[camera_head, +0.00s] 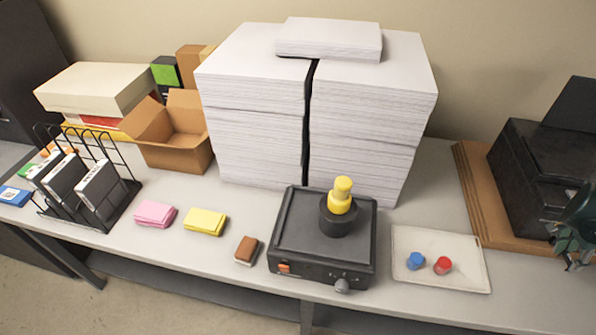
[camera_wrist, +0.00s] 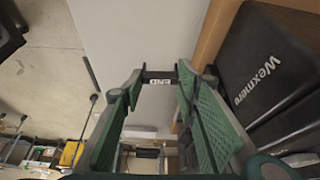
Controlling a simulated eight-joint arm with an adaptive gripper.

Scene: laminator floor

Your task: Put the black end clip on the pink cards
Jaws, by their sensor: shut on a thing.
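The pink cards (camera_head: 155,214) lie in a small stack on the table, left of the yellow cards (camera_head: 205,222). My gripper (camera_head: 574,262) is at the right edge of the head view, by the black machine and far from the pink cards. In the wrist view my gripper (camera_wrist: 158,84) is shut on the black end clip (camera_wrist: 146,76), a small dark piece with a white END label held between the green fingertips. The clip cannot be made out in the head view.
A black device (camera_head: 325,240) with a yellow-topped knob and a tray (camera_head: 455,275) with blue and red pieces stand between my gripper and the cards. A brown block (camera_head: 247,250) sits near the front edge. Tall paper stacks (camera_head: 260,140) rise behind. The black machine (camera_head: 535,170) is close.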

